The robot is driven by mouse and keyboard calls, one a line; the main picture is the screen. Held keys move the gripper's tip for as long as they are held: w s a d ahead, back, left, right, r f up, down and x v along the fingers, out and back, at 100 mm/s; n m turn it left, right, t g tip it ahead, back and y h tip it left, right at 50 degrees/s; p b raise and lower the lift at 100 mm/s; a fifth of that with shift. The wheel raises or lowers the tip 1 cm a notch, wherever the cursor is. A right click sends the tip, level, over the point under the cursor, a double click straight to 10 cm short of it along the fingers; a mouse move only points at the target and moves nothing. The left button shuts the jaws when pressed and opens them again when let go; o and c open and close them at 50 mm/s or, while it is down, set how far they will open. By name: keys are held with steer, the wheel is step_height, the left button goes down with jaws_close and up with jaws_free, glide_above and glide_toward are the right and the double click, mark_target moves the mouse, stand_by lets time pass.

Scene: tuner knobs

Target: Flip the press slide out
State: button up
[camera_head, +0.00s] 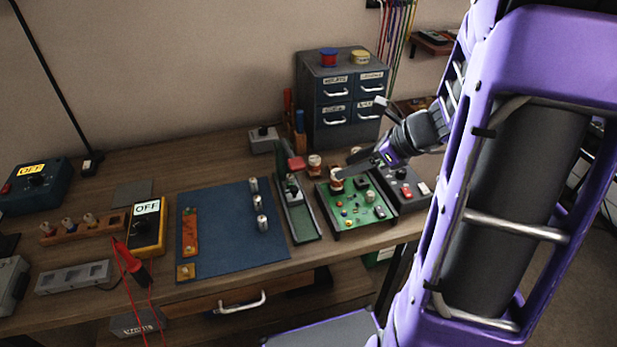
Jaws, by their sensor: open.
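What looks like the press is a narrow dark green device (305,224) right of the blue mat. It has a grey upright part (292,189) and a red block (297,163) at its back end. Which part is its slide, and how it is set, is too small to tell. My gripper (352,171) is open, to the right of the press and over the back of the green circuit board (355,216). A brown-and-white knob (336,180) is close by the fingertips; I cannot tell whether they touch it.
The blue mat (222,255) holds several metal knobs (262,223) and an orange strip (190,232). A yellow meter (148,236) stands left of it. A grey drawer cabinet (345,115) stands behind. A dark box with switches (403,187) is right of the board.

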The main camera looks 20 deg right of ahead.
mark_target(297, 189)
steer(key=b+x, duration=0.3)
steer(key=x, duration=1.4)
steer(key=shift+a+f, duration=0.1)
steer(key=shift+a, duration=0.1)
jaws_close()
steer(key=shift+b, duration=0.3)
stand_by(0.4)
